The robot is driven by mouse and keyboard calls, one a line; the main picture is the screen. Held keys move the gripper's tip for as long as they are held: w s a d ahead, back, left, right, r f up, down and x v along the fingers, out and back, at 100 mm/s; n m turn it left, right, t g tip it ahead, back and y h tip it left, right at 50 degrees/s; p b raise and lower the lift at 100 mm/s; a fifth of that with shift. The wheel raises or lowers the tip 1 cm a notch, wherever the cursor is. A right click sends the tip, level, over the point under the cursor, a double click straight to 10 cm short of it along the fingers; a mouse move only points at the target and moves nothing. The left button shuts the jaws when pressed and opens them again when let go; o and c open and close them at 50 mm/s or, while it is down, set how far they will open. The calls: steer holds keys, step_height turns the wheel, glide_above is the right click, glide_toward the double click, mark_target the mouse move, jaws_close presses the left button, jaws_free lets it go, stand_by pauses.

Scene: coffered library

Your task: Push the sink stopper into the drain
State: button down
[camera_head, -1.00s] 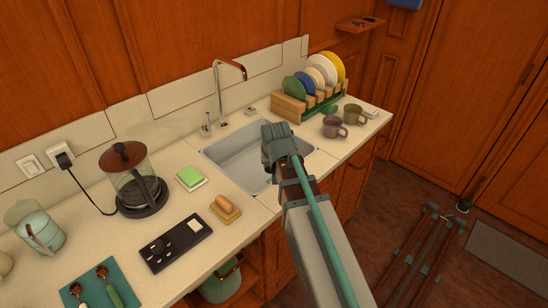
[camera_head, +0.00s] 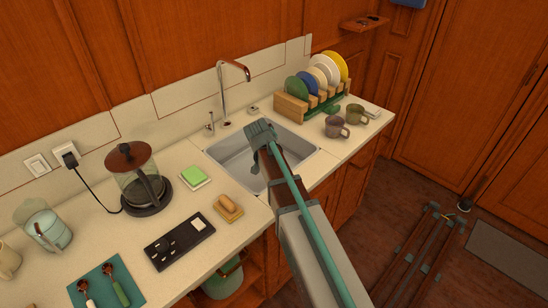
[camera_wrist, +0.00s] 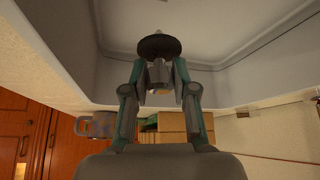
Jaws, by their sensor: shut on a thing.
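The sink stopper (camera_wrist: 160,48) shows in the wrist view as a dark round disc with a metal stem below it. My gripper (camera_wrist: 159,82) is shut on that stem, one finger on each side. In the head view my gripper (camera_head: 261,133) hangs over the grey sink (camera_head: 230,156), nearer its back left part, and my arm covers the basin's middle. I cannot make out the stopper in the head view. The drain is not visible in either view. The basin wall (camera_wrist: 225,62) shows beyond the disc in the wrist view.
The tap (camera_head: 223,95) stands behind the sink, close to my gripper. A dish rack (camera_head: 291,107) with plates and mugs (camera_head: 336,127) stand right of the sink. A green sponge (camera_head: 194,176) and a brush (camera_head: 228,206) lie on the counter to the left.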

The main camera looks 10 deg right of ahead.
steer(key=shift+f+b, duration=1.9)
steer(key=shift+f, duration=1)
steer(key=shift+f+b, duration=1.3)
steer(key=shift+f, duration=0.35)
steer(key=c, duration=0.8)
jaws_free()
steer(key=shift+c, duration=0.2)
step_height(320, 180, up, 10)
